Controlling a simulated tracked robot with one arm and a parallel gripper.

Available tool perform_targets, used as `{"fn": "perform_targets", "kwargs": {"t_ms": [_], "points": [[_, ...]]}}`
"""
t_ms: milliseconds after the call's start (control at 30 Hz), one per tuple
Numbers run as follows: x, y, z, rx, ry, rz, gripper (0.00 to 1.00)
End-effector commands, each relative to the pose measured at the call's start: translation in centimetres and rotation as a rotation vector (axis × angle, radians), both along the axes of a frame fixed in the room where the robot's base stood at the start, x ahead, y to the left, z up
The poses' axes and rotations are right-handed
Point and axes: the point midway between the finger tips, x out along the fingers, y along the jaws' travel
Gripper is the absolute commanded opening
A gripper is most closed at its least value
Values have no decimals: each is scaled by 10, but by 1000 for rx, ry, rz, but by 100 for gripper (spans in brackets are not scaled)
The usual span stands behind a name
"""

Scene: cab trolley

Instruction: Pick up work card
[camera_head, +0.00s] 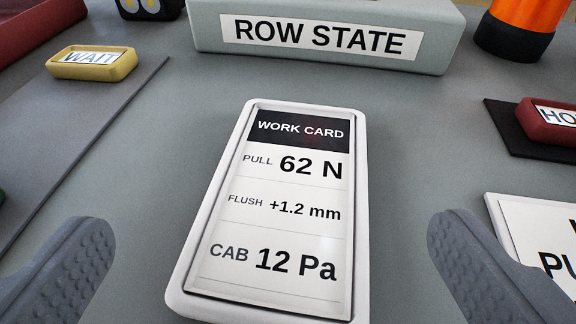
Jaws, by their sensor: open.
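The work card (272,217) is a white framed plate with a black header and printed lines reading PULL 62 N, FLUSH +1.2 mm and CAB 12 Pa. It lies on the grey surface in the middle of the view, slightly turned. My gripper (262,250) is open, with one grey ridged finger at the lower left and the other at the lower right. The near part of the card lies between the fingers in the picture, with a gap on each side. I cannot tell how high the fingers are above the card.
A grey ROW STATE block (325,40) stands behind the card. A yellow WAIT tag (92,62) sits on a grey strip at left. A red tag (548,122) on a black pad and a white sign (515,225) are at right. An orange-and-black object (520,25) stands back right.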

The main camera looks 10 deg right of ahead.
Motion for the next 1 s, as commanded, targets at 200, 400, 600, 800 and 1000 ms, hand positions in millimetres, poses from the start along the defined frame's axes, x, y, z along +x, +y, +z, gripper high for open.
{"fn": "perform_targets", "kwargs": {"t_ms": [200,400,600,800,1000], "points": [[20,-8,-20,0,4,-2,98],[39,-10,-25,0,2,-2,98],[41,-9,-24,0,1,-1,98],[41,-9,-24,0,2,-1,62],[41,-9,-25,0,2,-1,42]]}}
